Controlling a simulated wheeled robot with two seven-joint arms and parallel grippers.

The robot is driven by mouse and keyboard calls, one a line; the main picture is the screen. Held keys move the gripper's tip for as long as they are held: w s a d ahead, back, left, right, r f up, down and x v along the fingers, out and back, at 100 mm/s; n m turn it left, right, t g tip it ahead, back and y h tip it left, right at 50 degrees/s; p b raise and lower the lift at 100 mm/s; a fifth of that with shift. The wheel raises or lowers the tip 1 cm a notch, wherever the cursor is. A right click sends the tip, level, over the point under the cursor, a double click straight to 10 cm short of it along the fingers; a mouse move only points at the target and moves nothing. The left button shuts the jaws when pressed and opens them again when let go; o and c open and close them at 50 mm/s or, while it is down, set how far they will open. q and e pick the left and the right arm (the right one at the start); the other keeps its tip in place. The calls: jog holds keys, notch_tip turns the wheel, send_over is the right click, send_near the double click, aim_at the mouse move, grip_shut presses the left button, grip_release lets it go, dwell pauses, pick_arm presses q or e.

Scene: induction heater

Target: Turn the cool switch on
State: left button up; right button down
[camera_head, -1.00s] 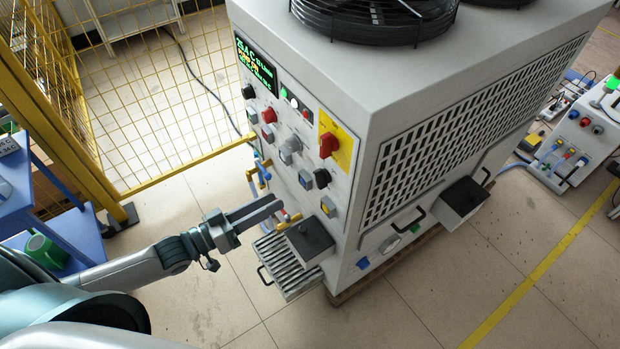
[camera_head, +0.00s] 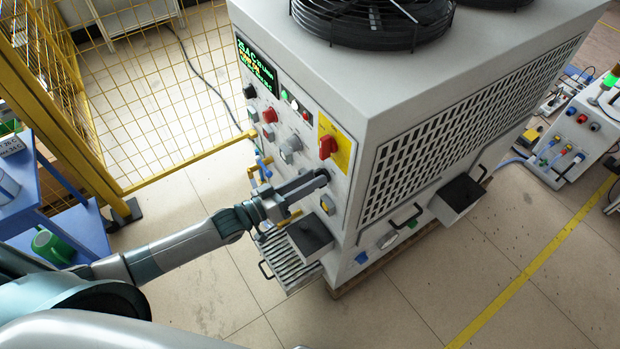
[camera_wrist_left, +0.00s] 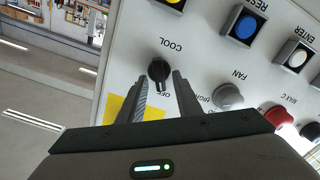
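The cool switch is a small black rotary knob (camera_wrist_left: 158,70) on the light panel, next to the word COOL in the left wrist view. My left gripper (camera_wrist_left: 160,82) is open, with one finger on each side of the knob. Gaps seem to show between the knob and both fingers; I cannot tell whether either touches. In the head view my left gripper (camera_head: 322,179) reaches from the left to the cabinet's (camera_head: 366,135) front panel and largely hides the knob. My right gripper is not in view.
A red rotary switch (camera_head: 328,146) on a yellow plate sits just above my fingertips. A grey FAN knob (camera_wrist_left: 228,97) is beside the cool switch. A dark-topped box (camera_head: 310,235) juts out below my gripper. A yellow mesh fence (camera_head: 150,100) stands at the left.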

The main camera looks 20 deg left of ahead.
pick_arm(q)
jog(key=shift+c, duration=0.7)
grip_shut()
jog(key=shift+m, duration=0.5)
jog(key=shift+s+d+m+b, duration=0.1)
jog(key=shift+m+b, duration=0.1)
jog(key=shift+m, duration=1.5)
jog(key=shift+s+d+m+b, duration=0.1)
jog(key=shift+m+b, duration=0.05)
jog(key=shift+m, duration=1.55)
